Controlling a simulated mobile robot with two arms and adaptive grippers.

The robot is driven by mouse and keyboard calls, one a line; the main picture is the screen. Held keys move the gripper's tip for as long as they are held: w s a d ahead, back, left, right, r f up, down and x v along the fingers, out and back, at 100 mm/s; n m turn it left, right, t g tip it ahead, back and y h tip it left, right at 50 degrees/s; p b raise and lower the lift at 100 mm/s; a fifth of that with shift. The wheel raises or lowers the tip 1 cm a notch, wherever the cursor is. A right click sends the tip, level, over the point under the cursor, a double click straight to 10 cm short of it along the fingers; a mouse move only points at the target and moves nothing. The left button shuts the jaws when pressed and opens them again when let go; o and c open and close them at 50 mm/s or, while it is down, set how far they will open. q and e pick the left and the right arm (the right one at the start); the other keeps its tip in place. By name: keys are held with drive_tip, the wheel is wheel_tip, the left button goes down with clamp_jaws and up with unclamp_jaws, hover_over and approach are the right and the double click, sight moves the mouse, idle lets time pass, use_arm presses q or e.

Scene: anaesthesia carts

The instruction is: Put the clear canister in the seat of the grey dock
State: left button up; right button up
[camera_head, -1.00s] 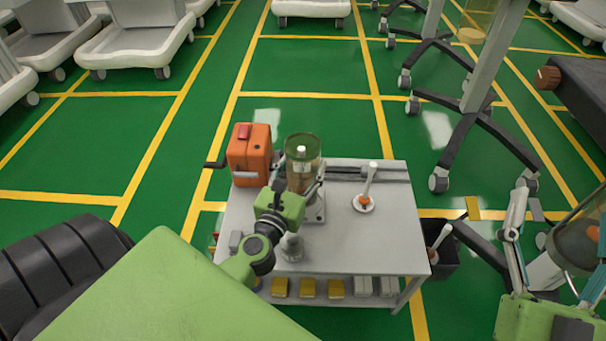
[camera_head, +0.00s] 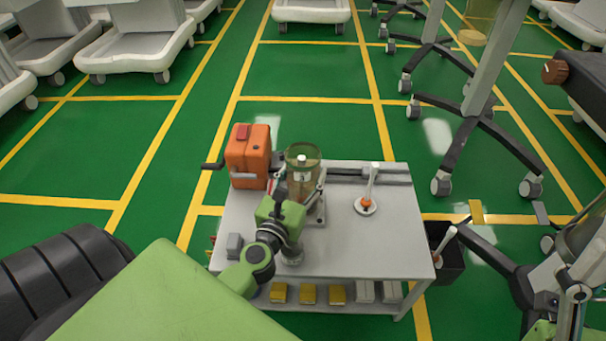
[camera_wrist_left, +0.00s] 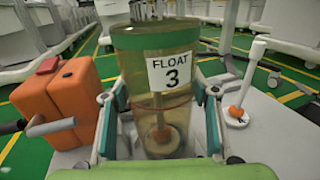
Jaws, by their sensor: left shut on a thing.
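The clear canister (camera_wrist_left: 158,125) is a see-through, yellowish cylinder with a green upper band and a "FLOAT 3" label. It stands roughly upright between the fingers of my left gripper (camera_wrist_left: 158,110), which is shut on it. In the head view the canister (camera_head: 302,180) is over the back middle of the small cart. A grey block, seemingly the dock (camera_head: 317,212), shows just right of and below it. The canister's bottom and the seat are hidden, so I cannot tell whether they touch. Part of my right gripper (camera_head: 574,300) shows at the lower right edge; its fingertips are unclear.
An orange box with a crank (camera_head: 248,155) stands close left of the canister. A white stick on a round base (camera_head: 366,205) stands to the right. The cart top (camera_head: 385,245) is clear at front right. A dark bin (camera_head: 447,260) hangs at its right side.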

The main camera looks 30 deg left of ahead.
use_arm(q)
drive_tip(key=o, duration=1.3)
drive_tip(key=shift+f, duration=0.1)
